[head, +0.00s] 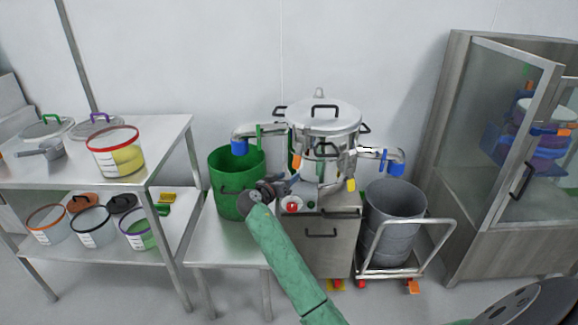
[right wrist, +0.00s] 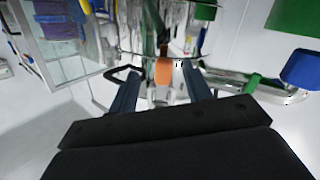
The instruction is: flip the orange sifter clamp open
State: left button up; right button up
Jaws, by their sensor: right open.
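The sifter (head: 335,117) is a round steel vessel with a domed lid and black handles, standing on a grey cabinet. Its orange clamp (head: 297,162) is a small tab on the sifter's left front side. My right gripper (head: 284,186) is just below and left of the clamp, at the end of my green arm. In the right wrist view the orange clamp (right wrist: 163,71) shows between the tips of my open right gripper (right wrist: 162,88). I cannot tell whether either finger touches it. My left gripper is out of view.
A green bin (head: 226,190) stands left of the sifter on a steel table (head: 222,250). A grey drum (head: 390,235) sits on a trolley at right. Blue-ended spouts (head: 397,168) stick out on both sides. A shelf (head: 170,150) with tubs is at left, a glass cabinet (head: 500,240) at right.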

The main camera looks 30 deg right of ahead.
aim_at(295, 164)
jog(key=w+d+m, duration=0.1)
jog(key=d, duration=0.1)
jog(key=w+d+r+m+p, duration=0.1)
jog(key=w+d+m, duration=0.1)
jog(key=d, duration=0.1)
jog(key=shift+w+d+r+t+h+p, duration=0.2)
jog(key=shift+d+r+t+h+p, duration=0.1)
jog(key=shift+r+h, duration=0.1)
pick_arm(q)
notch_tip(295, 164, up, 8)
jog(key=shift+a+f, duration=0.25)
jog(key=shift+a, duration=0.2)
pick_arm(e)
jog(key=shift+w+d+f, duration=0.1)
jog(key=shift+w+d, duration=0.2)
jog(key=shift+d, duration=0.3)
jog(key=shift+c, duration=0.2)
grip_shut()
